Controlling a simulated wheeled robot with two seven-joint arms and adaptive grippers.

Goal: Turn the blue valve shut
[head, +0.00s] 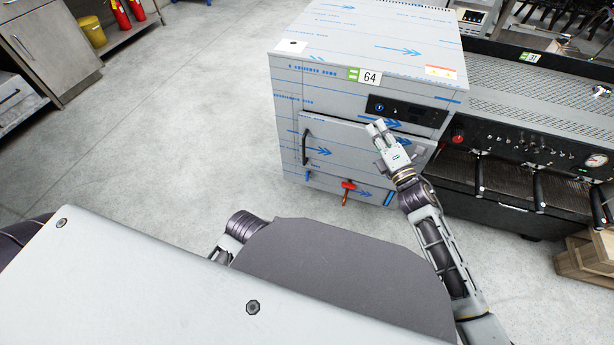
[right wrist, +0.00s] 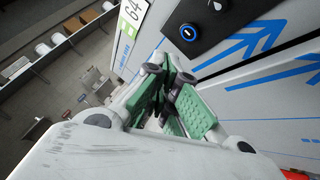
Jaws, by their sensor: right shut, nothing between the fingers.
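A boxy appliance (head: 340,90), covered in film with blue arrows and tagged 64, stands ahead. Low on its front are a red-handled valve (head: 348,185) on a copper-coloured pipe, a small blue part (head: 307,175) left of it and a blue part (head: 389,198) right of it. I cannot tell for sure which blue part is the valve. My right gripper (head: 377,127) is shut and empty, in front of the appliance's upper front near the control panel, above the blue parts. Its green-padded fingers (right wrist: 178,102) show in the right wrist view. My left gripper is not clearly visible.
A dark door handle (head: 306,146) sticks out at the appliance's left front. A coffee machine (head: 530,130) with several black handles stands close on the right, a wooden crate (head: 585,262) below it. The floor (head: 190,120) to the left is clear.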

